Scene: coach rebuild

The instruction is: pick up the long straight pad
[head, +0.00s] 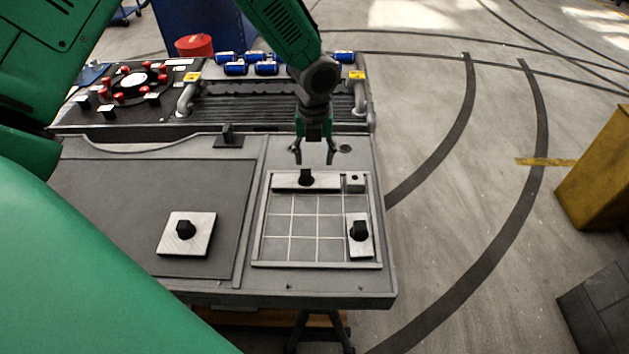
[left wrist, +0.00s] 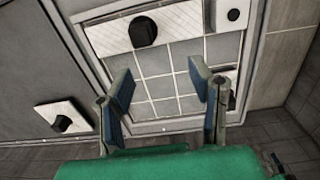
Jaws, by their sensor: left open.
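The long straight pad (head: 327,182) is a pale bar with a black knob, lying along the far edge of a gridded tray (head: 318,265). It also shows at the top of the left wrist view (left wrist: 185,22), its knob left of centre. My left gripper (head: 314,160) is open and empty, pointing down above the pad near its knob. In the left wrist view its two fingers (left wrist: 163,80) stand apart over the grid, with the knob beyond them. My right gripper is not in view.
A small square block (head: 355,187) sits in the tray's far right corner. A short pad with a knob (head: 353,247) is at the tray's right side. A square pad (head: 172,240) lies on the panel to the left.

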